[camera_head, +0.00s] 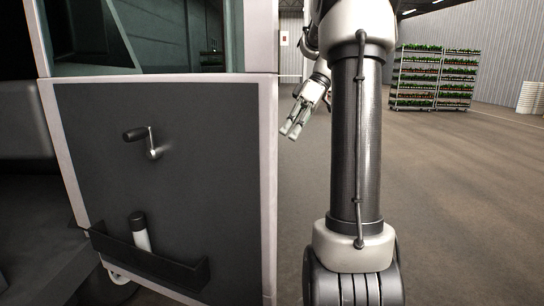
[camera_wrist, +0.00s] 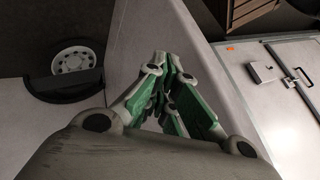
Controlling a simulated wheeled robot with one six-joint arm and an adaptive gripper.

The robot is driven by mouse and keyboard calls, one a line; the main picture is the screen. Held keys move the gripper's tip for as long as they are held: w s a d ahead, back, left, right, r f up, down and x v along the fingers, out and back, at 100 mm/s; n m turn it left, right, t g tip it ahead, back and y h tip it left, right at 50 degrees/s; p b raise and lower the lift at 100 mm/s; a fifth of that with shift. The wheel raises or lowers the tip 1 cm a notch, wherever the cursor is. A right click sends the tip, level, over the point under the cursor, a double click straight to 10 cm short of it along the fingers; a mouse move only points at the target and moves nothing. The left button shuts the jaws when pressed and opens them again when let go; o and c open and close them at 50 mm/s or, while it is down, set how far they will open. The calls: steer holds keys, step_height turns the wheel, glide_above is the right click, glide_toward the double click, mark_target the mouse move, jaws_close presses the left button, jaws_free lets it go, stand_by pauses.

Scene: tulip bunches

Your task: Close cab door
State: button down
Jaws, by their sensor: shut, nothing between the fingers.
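The cab door (camera_head: 90,120) stands open on the left of the head view, with its dark inner panel facing me. It has a window above, a crank handle (camera_head: 148,140) and a low pocket (camera_head: 150,262) holding a white bottle with a dark cap (camera_head: 140,232). My gripper (camera_head: 290,133) is just right of the door's free edge, fingers pointing down-left. In the wrist view my gripper (camera_wrist: 172,75) has green-padded fingers drawn together, with nothing held. A pale panel lies close behind them. I cannot tell whether they touch it.
Open floor (camera_head: 450,200) lies to the right of my arm. Racks of potted flowers (camera_head: 435,78) stand far back, with a white stack (camera_head: 530,97) at the right wall. The wrist view shows a wheel (camera_wrist: 74,62) and a white latched panel (camera_wrist: 285,95).

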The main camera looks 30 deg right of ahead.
mark_target(275, 154)
steer(key=shift+s+a+f, duration=0.35)
steer(key=shift+a+f, duration=0.6)
steer(key=shift+a, duration=0.3)
steer(key=shift+s+a+f, duration=0.35)
steer(key=shift+a+f, duration=0.55)
steer(key=shift+a, duration=0.3)
steer(key=shift+s+a+f, duration=0.35)
steer(key=shift+a+f, duration=0.6)
steer(key=shift+a, duration=0.3)
